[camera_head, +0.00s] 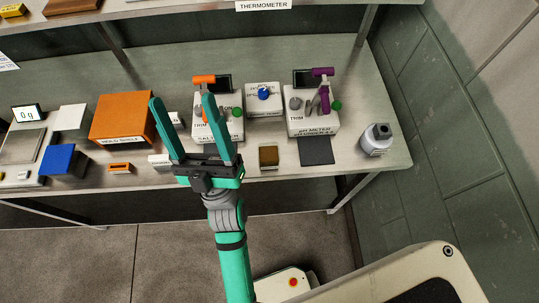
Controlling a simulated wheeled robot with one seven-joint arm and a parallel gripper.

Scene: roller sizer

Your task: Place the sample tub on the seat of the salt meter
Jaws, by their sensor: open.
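My gripper (182,100) is open and empty, its two teal fingers pointing toward the back of the bench. The salt meter (234,125) is a white box with an orange lever on top, labelled along its front edge. A small brown-topped container (268,156) with a white front label stands on the bench just right of my gripper. It may be the sample tub, but its label is too small to read.
An orange box (121,117), a blue block (60,161) and a scale (22,146) are left. A shelf overhangs the back.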

